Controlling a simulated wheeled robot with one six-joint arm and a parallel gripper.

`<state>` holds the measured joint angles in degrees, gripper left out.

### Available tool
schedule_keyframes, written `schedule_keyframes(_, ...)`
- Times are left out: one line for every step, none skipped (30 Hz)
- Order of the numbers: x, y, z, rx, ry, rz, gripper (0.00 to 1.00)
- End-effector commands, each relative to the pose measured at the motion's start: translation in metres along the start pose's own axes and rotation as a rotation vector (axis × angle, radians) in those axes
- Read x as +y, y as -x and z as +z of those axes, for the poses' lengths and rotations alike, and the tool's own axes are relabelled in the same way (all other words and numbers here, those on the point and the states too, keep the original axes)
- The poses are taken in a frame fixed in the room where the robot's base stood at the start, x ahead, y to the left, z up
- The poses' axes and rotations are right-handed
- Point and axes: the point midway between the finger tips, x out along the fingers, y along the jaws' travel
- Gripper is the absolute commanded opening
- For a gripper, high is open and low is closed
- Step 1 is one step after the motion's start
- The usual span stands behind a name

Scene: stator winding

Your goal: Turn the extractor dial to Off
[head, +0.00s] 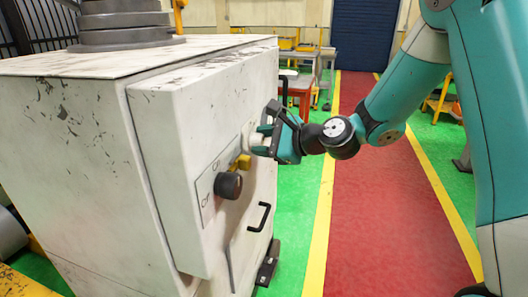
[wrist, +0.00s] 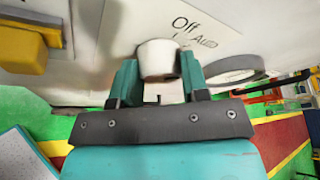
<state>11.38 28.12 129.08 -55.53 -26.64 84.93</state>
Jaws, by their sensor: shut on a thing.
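A pale, whitish dial (wrist: 158,58) sits on the front of a white cabinet (head: 60,170). My gripper (wrist: 158,72) is shut on this dial, with a green finger on each side. Beside the dial, the plate (wrist: 205,25) reads "Off" and "Auto". I cannot tell which mark the dial points at. In the head view my gripper (head: 264,137) is at the cabinet front, and its fingers and frame partly hide the dial.
A yellow knob (head: 240,163) and a black knob (head: 228,186) are close by on the same front. A black handle (head: 260,217) sticks out lower down. A red walkway (head: 370,210) runs clear beside the cabinet.

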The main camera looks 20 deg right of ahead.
Motion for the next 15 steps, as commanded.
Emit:
schedule_keyframes(0.0043,-0.0017,-0.0041,-0.001,0.044,-0.020,0.18)
schedule_keyframes(0.0047,-0.0018,-0.0044,-0.001,0.070,-0.031,0.18)
schedule_keyframes(0.0048,-0.0019,-0.0045,-0.001,0.105,-0.045,0.18)
schedule_keyframes(0.0049,-0.0019,-0.0046,-0.001,0.132,-0.057,0.18)
schedule_keyframes(0.0053,-0.0021,-0.0049,-0.001,0.158,-0.067,0.18)
schedule_keyframes(0.0057,-0.0021,-0.0048,-0.001,0.193,-0.082,0.18)
schedule_keyframes(0.0060,-0.0022,-0.0048,-0.002,0.219,-0.093,0.18)
schedule_keyframes(0.0063,-0.0023,-0.0050,-0.002,0.246,-0.104,0.18)
schedule_keyframes(0.0066,-0.0023,-0.0050,-0.002,0.281,-0.118,0.18)
schedule_keyframes(0.0069,-0.0024,-0.0052,-0.002,0.307,-0.129,0.18)
schedule_keyframes(0.0072,-0.0025,-0.0055,-0.002,0.334,-0.140,0.18)
schedule_keyframes(0.0072,-0.0024,-0.0055,-0.002,0.368,-0.155,0.18)
schedule_keyframes(0.0073,-0.0025,-0.0057,-0.002,0.394,-0.166,0.18)
schedule_keyframes(0.0076,-0.0026,-0.0060,-0.001,0.420,-0.176,0.18)
schedule_keyframes(0.0076,-0.0025,-0.0060,-0.001,0.453,-0.190,0.18)
